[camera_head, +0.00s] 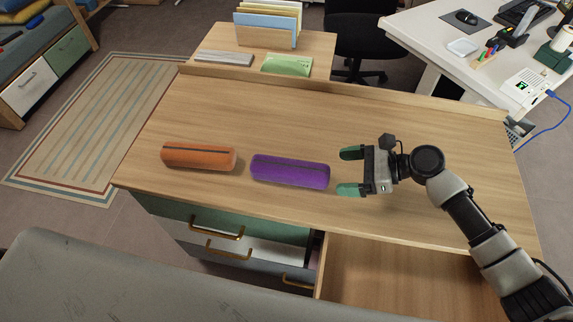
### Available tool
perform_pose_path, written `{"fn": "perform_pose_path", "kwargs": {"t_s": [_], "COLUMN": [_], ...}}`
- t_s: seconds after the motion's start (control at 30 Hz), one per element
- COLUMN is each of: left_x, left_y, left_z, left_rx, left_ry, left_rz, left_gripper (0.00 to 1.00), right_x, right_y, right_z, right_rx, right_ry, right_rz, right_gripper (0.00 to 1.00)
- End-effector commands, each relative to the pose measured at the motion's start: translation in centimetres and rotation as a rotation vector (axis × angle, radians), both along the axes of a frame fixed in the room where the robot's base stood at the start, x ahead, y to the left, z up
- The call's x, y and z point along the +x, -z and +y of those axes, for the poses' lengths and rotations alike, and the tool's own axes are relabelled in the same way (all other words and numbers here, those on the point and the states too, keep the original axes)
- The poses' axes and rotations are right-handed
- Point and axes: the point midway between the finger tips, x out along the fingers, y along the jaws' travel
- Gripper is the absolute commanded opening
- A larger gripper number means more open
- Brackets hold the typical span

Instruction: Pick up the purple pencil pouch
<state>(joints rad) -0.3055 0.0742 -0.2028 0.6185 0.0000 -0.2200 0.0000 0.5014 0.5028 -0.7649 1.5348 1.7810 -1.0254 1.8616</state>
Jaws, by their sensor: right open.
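The purple pencil pouch (290,171) lies on the wooden desk top near its front edge. It is a long rounded pouch with a dark zip line along its top. My right gripper (350,171) is just to the right of the pouch, with its two green-padded fingers apart and pointing left toward the pouch's right end. Nothing is between the fingers, and a small gap of bare wood shows between them and the pouch. My left gripper is not in view.
An orange pouch (198,157) lies left of the purple one. A raised ledge (345,87) runs along the back of the desk (250,110). A drawer (395,283) stands open below the front edge. The desk top behind the pouches is clear.

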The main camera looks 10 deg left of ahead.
Motion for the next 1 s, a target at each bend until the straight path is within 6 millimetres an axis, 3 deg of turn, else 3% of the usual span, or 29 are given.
{"fn": "perform_pose_path", "kwargs": {"t_s": [0.17,0.6,0.83,1.0], "left_x": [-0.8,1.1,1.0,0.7], "left_y": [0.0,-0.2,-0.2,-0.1], "left_z": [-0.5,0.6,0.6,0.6], "left_rx": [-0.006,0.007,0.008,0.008], "left_ry": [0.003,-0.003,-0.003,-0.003], "left_rz": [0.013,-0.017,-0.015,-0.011], "left_gripper": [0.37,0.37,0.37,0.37], "right_x": [0.0,0.0,0.0,0.0], "right_y": [0.6,2.4,2.6,2.6], "right_z": [1.5,6.1,6.3,6.3], "right_rx": [-0.001,0.0,-0.001,-0.001], "right_ry": [0.0,-0.001,0.0,0.0], "right_rz": [-0.002,-0.002,-0.002,-0.002], "right_gripper": [0.89,0.89,0.89,0.63]}}
